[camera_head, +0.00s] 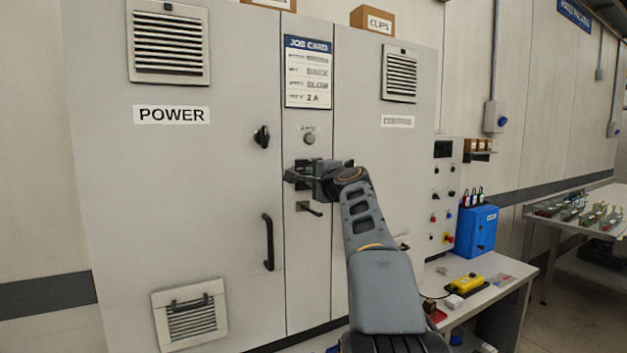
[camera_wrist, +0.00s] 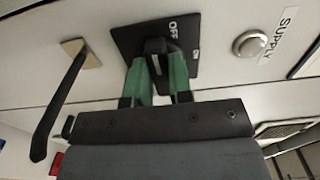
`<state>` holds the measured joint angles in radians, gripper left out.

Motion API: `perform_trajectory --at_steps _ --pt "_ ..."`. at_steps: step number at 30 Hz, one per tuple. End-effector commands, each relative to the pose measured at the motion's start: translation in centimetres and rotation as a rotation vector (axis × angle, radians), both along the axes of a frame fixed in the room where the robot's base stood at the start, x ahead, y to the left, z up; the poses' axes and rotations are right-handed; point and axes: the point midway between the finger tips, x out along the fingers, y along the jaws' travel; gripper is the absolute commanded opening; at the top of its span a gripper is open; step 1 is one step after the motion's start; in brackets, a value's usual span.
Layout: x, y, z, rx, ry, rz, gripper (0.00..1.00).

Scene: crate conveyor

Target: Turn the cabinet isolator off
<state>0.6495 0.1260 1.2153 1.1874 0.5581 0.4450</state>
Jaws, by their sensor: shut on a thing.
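The cabinet isolator is a black plate (camera_wrist: 128,40) with OFF and ON labels and a dark knob (camera_wrist: 155,46) on it. My gripper (camera_wrist: 163,70) has its two green fingers shut on the knob, one on each side. The fingers partly cover the knob, and I cannot tell for sure which label it points to. In the head view my gripper (camera_head: 300,178) is at the cabinet's middle strip, below the round supply lamp (camera_head: 309,139), and largely hides the isolator.
A lever handle (camera_wrist: 58,105) sticks out close beside the isolator, below it in the head view (camera_head: 309,209). A black knob (camera_head: 262,136) and a long handle (camera_head: 268,242) are on the POWER door to the left. A table (camera_head: 490,300) stands at the right.

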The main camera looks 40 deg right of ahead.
Motion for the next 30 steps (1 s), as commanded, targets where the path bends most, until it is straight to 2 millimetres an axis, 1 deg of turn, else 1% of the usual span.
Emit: perform_trajectory --at_steps 10,11,18,26,30 --pt "0.0 0.0 -0.1 -0.001 0.002 0.001 0.0" --pt "0.0 0.0 -0.1 -0.001 0.002 0.001 0.22" --pt "0.0 0.0 0.0 -0.001 0.001 0.001 0.45" --pt "-0.1 0.0 0.0 -0.001 0.0 0.0 0.46" --pt "-1.3 0.1 -0.1 -0.003 -0.001 -0.001 0.46"
